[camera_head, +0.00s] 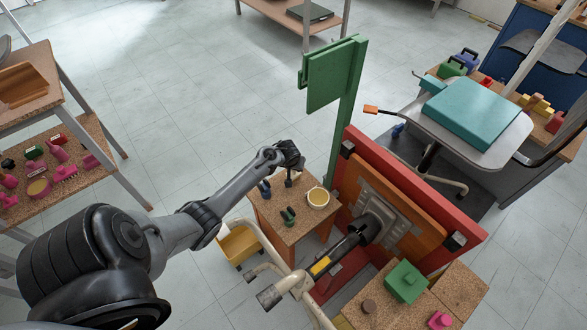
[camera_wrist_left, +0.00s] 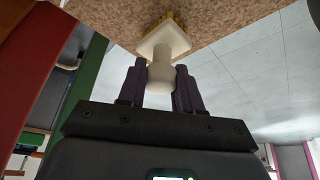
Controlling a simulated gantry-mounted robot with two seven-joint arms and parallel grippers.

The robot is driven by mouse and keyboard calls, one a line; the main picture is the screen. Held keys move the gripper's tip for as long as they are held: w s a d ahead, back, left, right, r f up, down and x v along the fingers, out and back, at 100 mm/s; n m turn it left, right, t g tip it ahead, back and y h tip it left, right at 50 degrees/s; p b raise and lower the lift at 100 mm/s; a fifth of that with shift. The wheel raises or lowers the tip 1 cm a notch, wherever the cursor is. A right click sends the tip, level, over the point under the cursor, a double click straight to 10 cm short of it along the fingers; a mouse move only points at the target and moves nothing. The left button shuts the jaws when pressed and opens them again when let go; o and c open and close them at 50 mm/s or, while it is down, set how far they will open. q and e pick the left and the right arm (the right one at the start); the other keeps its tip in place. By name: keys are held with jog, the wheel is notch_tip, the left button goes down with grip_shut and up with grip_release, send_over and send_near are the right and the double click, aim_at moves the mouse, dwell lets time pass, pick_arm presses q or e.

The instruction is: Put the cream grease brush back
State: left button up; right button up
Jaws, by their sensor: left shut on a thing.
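The cream grease brush (camera_wrist_left: 160,62) is in my left gripper (camera_wrist_left: 160,85), which is shut on its handle in the left wrist view. The brush's yellow bristles (camera_wrist_left: 172,20) point at the cork top (camera_wrist_left: 225,14) and are at it or very close; I cannot tell if they touch. In the head view my left gripper (camera_head: 291,168) is over the back of the small cork-topped stand (camera_head: 270,213), and the brush is barely visible under it. A cream bowl with yellow contents (camera_head: 318,198) sits on the stand, to the gripper's right. My right gripper is not in view.
A dark blue tool (camera_head: 264,188) and a green tool (camera_head: 288,216) stand on the same stand. A green post with a panel (camera_head: 335,75) rises behind it. The tipped chair's red board (camera_head: 400,180) and black column (camera_head: 350,245) are to the right.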

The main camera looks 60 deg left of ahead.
pick_arm(q)
jog(key=o, duration=1)
jog(key=shift+r, duration=0.35)
jog(key=p+v, duration=0.7)
jog(key=v, duration=0.4)
jog(key=shift+d+r, duration=0.15)
jog(key=shift+r, duration=0.05)
jog(key=shift+s, duration=0.15)
